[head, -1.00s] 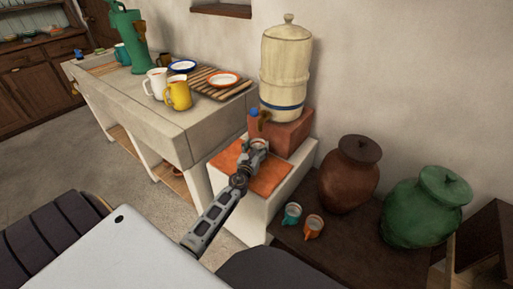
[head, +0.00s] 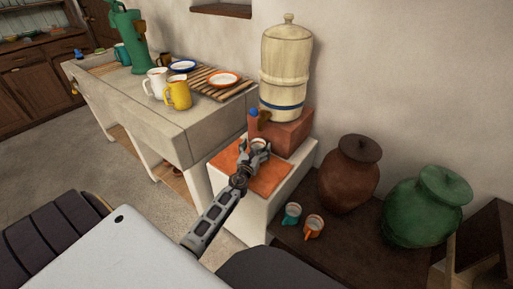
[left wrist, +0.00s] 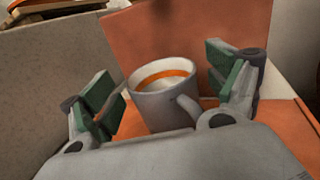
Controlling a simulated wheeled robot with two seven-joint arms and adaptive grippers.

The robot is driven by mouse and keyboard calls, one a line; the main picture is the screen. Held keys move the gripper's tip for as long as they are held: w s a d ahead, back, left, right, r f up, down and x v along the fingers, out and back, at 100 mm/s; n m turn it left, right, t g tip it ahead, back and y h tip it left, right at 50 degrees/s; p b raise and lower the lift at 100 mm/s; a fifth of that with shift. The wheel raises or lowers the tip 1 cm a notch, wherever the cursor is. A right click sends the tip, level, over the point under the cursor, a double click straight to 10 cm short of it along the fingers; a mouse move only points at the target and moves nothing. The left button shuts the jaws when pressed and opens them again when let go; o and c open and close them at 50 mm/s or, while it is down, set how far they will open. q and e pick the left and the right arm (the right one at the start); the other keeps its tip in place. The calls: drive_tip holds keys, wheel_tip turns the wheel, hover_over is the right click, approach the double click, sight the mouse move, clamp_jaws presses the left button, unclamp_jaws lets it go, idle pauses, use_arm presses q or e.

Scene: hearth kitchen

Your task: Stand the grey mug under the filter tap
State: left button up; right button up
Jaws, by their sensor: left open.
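The grey mug (left wrist: 152,109), with an orange band inside its rim, stands upright on the orange-topped ledge (head: 272,184). In the head view the mug (head: 259,142) is partly hidden by my left gripper. The cream filter (head: 286,65) stands on a red-brown block behind it; its tap (head: 264,117), with a blue knob, is just above the mug in the picture. My left gripper (left wrist: 170,88) is open, with its green-padded fingers either side of the mug and gaps visible. The mug's handle points right in the wrist view. My right gripper is not in view.
The red-brown block (head: 291,133) stands close behind the mug. Two small mugs and a brown jar (head: 348,178) stand on the dark low table at right.

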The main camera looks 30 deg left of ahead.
use_arm(q)
drive_tip(key=shift+r, duration=0.1)
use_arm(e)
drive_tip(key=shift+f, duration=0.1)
use_arm(q)
drive_tip(key=shift+s+d, duration=0.1)
drive_tip(key=shift+s, duration=0.6)
drive_tip(key=shift+v, duration=3.55)
drive_tip(key=shift+s+d, duration=0.25)
drive_tip(key=shift+s, duration=0.4)
drive_tip(key=shift+v, duration=0.95)
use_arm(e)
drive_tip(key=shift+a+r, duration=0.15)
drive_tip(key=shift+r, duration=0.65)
